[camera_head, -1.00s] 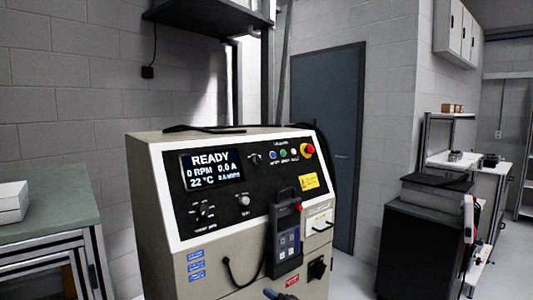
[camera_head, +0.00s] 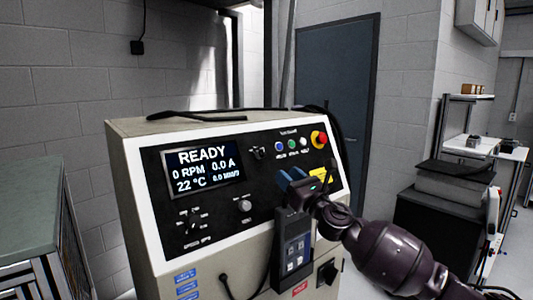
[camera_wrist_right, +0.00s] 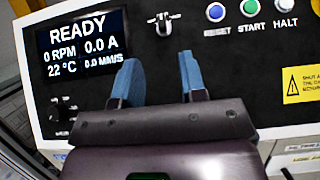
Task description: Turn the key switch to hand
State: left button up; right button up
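The key switch (camera_head: 257,152) is on the black sloped panel of the beige control cabinet, right of the lit READY display (camera_head: 202,167). In the right wrist view the key switch (camera_wrist_right: 160,24) shows a key in it, at the top middle. My right gripper (camera_head: 289,176) has blue fingers and is in front of the panel, below and right of the key switch. In the wrist view its fingers (camera_wrist_right: 160,62) are spread apart and empty, with the key switch beyond the gap. No contact shows. The switch's hand label is not legible. My left gripper is not in view.
Blue, green and white buttons and a red emergency stop (camera_head: 319,139) are right of the key switch. Rotary knobs (camera_head: 192,222) sit below the display. A handheld pendant (camera_head: 293,250) hangs on the cabinet front below my gripper. A black cable lies on top.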

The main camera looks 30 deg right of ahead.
aim_at(265, 153)
jog(key=p+x, duration=0.1)
jog(key=x, duration=0.8)
jog(key=shift+w+d, duration=0.1)
jog(key=shift+w, duration=0.3)
jog(key=shift+w+r, duration=0.1)
jog(key=shift+w, duration=0.5)
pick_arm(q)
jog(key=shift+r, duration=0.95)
pick_arm(e)
jog(key=c, duration=0.6)
pick_arm(q)
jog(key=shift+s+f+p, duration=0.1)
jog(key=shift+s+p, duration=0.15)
jog(key=shift+p, duration=0.15)
pick_arm(e)
jog(key=shift+c, duration=0.3)
